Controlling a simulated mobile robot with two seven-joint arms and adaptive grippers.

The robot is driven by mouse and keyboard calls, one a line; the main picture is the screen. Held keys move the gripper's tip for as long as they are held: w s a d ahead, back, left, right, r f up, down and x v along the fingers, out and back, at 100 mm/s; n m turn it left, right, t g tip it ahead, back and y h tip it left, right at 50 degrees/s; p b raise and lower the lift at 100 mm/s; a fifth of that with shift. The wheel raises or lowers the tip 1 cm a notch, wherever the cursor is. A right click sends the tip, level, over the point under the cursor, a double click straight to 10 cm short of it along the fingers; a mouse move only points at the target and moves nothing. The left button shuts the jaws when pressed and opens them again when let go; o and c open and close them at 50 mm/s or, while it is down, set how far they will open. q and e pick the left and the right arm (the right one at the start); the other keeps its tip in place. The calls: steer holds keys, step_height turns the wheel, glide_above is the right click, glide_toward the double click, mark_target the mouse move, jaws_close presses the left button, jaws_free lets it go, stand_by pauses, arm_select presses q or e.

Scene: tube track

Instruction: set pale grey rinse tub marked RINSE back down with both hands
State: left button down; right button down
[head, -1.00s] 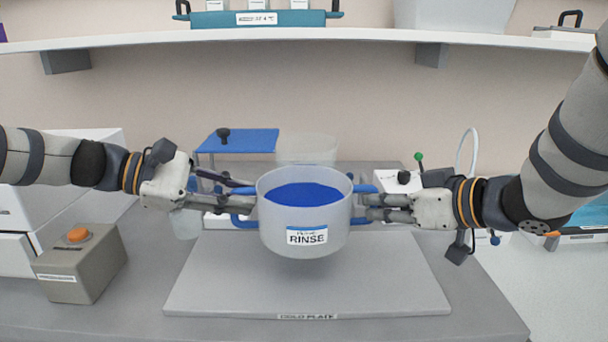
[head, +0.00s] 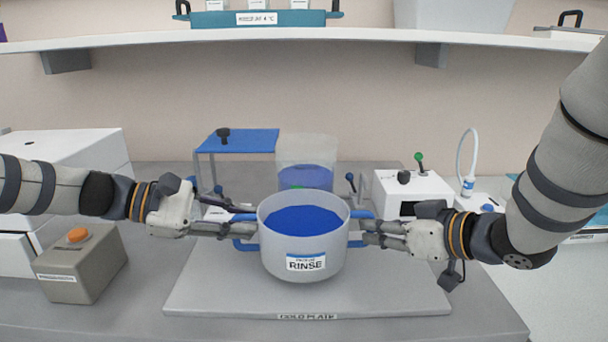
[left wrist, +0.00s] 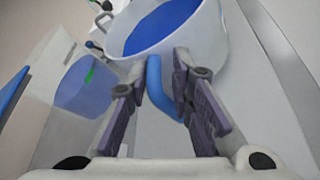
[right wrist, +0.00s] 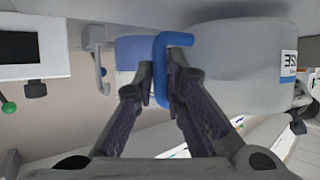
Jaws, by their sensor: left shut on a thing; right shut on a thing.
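The pale grey rinse tub (head: 304,263) with its RINSE label hangs level between my two grippers, with blue inside. It is over the grey cold plate (head: 400,295); whether its base touches the plate is hard to tell. My left gripper (head: 245,230) is shut on the tub's left blue handle, which also shows between the fingers in the left wrist view (left wrist: 158,85). My right gripper (head: 365,232) is shut on the right blue handle, seen between the fingers in the right wrist view (right wrist: 162,75).
A clear container with blue content (head: 306,165) stands behind the tub. A blue-topped stand (head: 238,141) is back left, a white device (head: 410,190) back right. A grey box with an orange button (head: 80,262) sits at left. The plate's front is clear.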

arm_select(q)
steer(key=shift+s+d+f, duration=0.1)
steer(key=shift+s+f, duration=0.2)
steer(key=shift+f, duration=0.35)
arm_select(e)
steer(key=shift+s+a+f, duration=0.1)
steer(key=shift+s+f, duration=0.1)
steer(key=shift+f, duration=0.25)
arm_select(q)
steer(key=c, duration=1.3)
jaws_free()
steer(key=shift+c, duration=0.2)
